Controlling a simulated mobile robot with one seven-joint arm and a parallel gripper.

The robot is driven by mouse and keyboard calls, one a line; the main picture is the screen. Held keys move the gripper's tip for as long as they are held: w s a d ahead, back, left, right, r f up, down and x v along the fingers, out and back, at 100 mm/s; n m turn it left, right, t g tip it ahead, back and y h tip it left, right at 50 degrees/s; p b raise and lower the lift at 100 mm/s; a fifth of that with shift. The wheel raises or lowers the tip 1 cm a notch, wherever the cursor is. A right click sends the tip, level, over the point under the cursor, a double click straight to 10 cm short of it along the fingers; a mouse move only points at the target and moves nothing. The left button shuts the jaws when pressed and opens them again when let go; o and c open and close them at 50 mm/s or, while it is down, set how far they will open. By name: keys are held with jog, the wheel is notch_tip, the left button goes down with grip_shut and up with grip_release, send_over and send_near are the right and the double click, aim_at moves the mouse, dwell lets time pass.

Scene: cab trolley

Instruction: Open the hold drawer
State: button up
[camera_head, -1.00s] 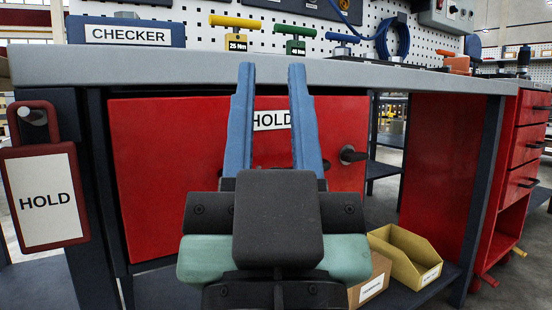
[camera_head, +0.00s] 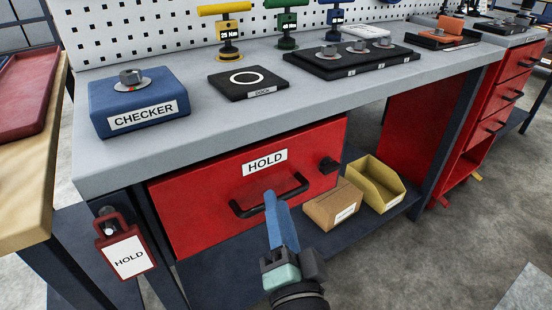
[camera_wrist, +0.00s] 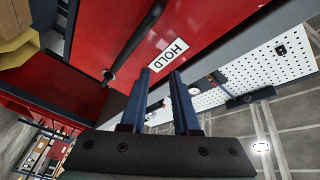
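The HOLD drawer has a red front (camera_head: 200,200) under the bench top and looks shut, with no gap or inside showing. Its white HOLD label (camera_head: 265,162) sits above a black bar handle (camera_head: 241,211). My gripper (camera_head: 270,197) has blue fingers and overlaps the handle's middle in the head view. In the wrist view the fingers (camera_wrist: 160,73) stand apart with nothing between them, pointing towards the label (camera_wrist: 168,54). The handle (camera_wrist: 138,42) lies to their upper left, outside the fingers.
A red-framed HOLD tag (camera_head: 125,255) hangs at the bench's left leg. A cardboard box (camera_head: 332,206) and a yellow bin (camera_head: 375,185) stand on the lower shelf at right. A blue checker (camera_head: 138,103) is on the bench top (camera_head: 210,135).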

jog(key=s+d+f+m+g+p, duration=0.1)
jog(key=s+f+m+g+p, duration=0.15)
jog(key=s+m+p, duration=0.6)
jog(key=w+n, duration=0.1)
jog(key=w, duration=0.4)
jog(key=w+f, duration=0.1)
jog(key=w, duration=0.4)
jog(key=w+a+f+n, duration=0.1)
jog(key=w, duration=0.4)
jog(key=shift+a+n+p, duration=0.1)
jog(key=shift+n+p, duration=0.25)
jog(key=shift+p, duration=0.05)
jog(key=shift+c, duration=0.2)
grip_shut()
